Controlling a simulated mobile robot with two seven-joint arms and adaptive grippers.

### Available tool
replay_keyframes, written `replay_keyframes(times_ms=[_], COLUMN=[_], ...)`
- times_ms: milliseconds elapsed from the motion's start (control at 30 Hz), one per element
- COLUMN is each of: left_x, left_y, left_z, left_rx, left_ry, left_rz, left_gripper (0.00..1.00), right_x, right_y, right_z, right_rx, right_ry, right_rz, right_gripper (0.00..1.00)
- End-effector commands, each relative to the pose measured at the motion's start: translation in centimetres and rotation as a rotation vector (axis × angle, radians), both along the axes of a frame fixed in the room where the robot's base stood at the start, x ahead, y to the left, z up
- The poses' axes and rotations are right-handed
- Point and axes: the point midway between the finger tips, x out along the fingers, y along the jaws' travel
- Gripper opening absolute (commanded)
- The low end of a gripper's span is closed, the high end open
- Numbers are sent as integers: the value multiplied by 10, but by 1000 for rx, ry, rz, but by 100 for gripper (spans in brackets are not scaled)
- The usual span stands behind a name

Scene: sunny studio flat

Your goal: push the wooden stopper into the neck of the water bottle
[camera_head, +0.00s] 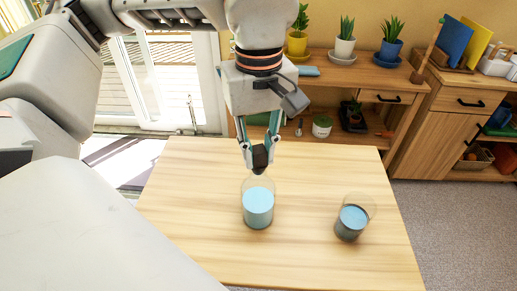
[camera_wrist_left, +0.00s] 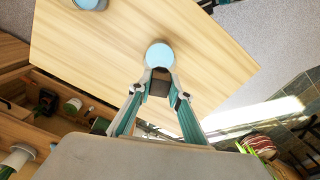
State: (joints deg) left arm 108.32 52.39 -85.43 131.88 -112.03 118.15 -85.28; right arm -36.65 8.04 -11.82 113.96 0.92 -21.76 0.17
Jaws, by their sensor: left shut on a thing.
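The water bottle (camera_head: 258,207) stands upright on the wooden table, clear with pale blue water inside; it also shows in the left wrist view (camera_wrist_left: 159,55). My left gripper (camera_head: 259,163) points down above the bottle, shut on the dark brown stopper (camera_head: 260,157). The stopper also shows between the fingertips in the left wrist view (camera_wrist_left: 159,87). In the head view its lower end meets the bottle's top; I cannot tell whether it is in the neck or just above it. The fingertips partly hide the neck. My right gripper is not in view.
A glass of bluish liquid (camera_head: 351,222) stands on the table (camera_head: 310,165) to the right of the bottle. The rest of the tabletop is clear. Behind are a shelf (camera_head: 350,72) with potted plants and a wooden cabinet (camera_head: 440,135).

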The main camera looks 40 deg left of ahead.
Motion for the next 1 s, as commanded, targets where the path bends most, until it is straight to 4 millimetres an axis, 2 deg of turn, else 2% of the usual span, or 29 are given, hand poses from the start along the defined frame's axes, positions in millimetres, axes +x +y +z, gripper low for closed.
replay_keyframes(times_ms=[1000], left_x=[0], left_y=[0], left_z=[-8], left_rx=[1], left_ry=[1], left_rz=[0], left_gripper=[0], right_x=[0], right_y=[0], right_z=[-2], right_rx=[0], right_ry=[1], right_rz=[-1], right_gripper=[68])
